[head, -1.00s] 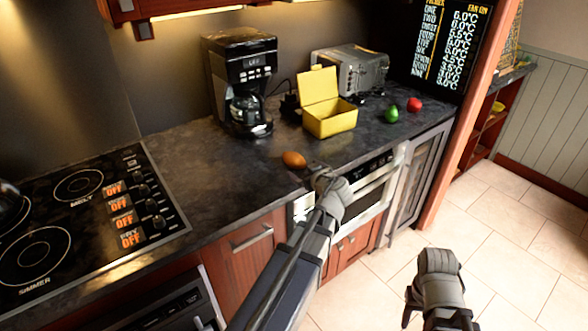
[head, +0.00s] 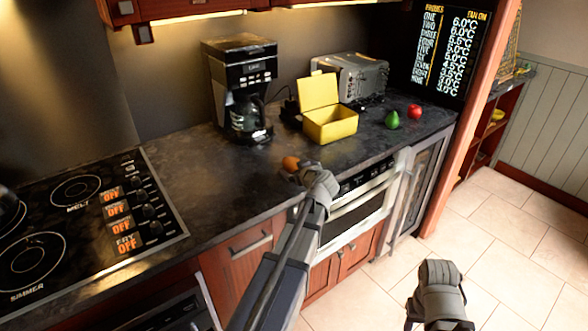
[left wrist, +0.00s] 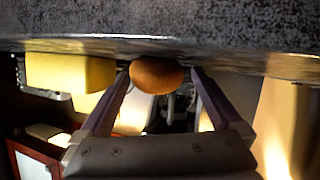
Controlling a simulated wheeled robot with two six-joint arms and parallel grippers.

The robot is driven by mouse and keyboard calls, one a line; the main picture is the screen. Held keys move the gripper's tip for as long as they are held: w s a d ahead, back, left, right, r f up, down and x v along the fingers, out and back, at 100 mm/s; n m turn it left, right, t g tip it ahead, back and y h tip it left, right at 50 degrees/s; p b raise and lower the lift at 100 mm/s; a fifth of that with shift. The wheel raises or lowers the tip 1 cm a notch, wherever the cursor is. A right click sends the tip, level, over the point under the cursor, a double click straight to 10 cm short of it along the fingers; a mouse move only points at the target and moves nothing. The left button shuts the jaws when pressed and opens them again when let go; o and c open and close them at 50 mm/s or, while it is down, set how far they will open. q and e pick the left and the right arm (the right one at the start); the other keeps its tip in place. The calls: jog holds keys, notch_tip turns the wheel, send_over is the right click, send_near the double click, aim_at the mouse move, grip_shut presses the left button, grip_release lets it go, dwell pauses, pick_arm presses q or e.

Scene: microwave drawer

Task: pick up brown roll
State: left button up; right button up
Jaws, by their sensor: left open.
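The brown roll (head: 290,163) lies on the dark countertop near its front edge, in front of the yellow box. My left gripper (head: 297,174) is at the roll, partly covering it in the head view. In the left wrist view the roll (left wrist: 156,75) sits between the tips of the two spread fingers of my left gripper (left wrist: 160,80). The gripper is open; I cannot tell whether a finger touches the roll. My right gripper (head: 412,318) hangs low over the floor at the lower right, and its fingers are mostly hidden.
An open yellow box (head: 330,124) stands behind the roll. A coffee maker (head: 240,90), a toaster oven (head: 350,76), a green fruit (head: 392,120) and a red apple (head: 415,111) are also on the counter. A cooktop (head: 80,220) is at left. The counter left of the roll is clear.

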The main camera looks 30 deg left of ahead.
pick_arm(q)
jog(key=shift+c, duration=0.5)
jog(key=c, duration=1.2)
jog(key=shift+r, duration=0.1)
